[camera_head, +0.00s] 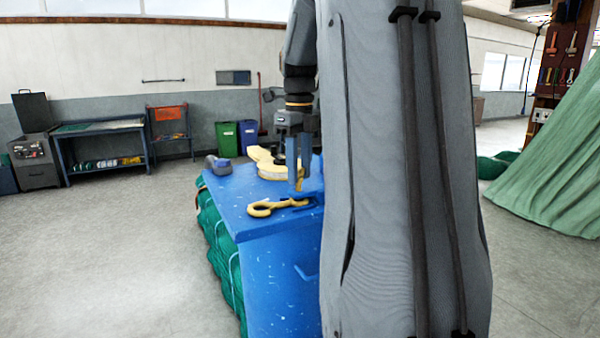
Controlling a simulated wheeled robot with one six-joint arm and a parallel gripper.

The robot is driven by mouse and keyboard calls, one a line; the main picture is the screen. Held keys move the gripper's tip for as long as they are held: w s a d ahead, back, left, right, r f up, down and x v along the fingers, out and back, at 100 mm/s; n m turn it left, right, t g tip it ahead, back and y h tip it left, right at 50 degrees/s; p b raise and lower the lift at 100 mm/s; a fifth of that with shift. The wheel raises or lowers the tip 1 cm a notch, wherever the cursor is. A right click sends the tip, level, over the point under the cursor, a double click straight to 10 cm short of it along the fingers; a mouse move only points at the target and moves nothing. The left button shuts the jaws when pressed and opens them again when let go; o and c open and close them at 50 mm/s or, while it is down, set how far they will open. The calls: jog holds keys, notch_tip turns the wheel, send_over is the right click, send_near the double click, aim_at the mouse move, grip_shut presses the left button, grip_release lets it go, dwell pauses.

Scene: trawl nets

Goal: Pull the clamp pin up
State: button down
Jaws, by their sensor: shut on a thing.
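My gripper (298,183) points down over the blue bench top (230,208). Its fingers are shut on a small yellow piece, which I take to be the clamp pin (299,185); little of it shows between the fingertips. A yellow clamp-like piece with a looped end (262,208) lies on the bench just below and to the left of the fingertips. I cannot tell whether the pin is still seated in it. My own grey column hides the right part of the bench.
A larger yellow part (267,165) and a dark grey tool (218,165) lie farther back on the bench. Green netting (222,256) hangs along its left side. Green and blue bins (227,140) stand behind. The floor to the left is clear.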

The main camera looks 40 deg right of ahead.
jog(key=shift+r, duration=0.8)
jog(key=c, duration=1.6)
grip_release()
jog(key=shift+r, duration=0.1)
notch_tip(320, 180, up, 8)
jog(key=shift+f+b, duration=0.2)
jog(key=shift+b, duration=0.8)
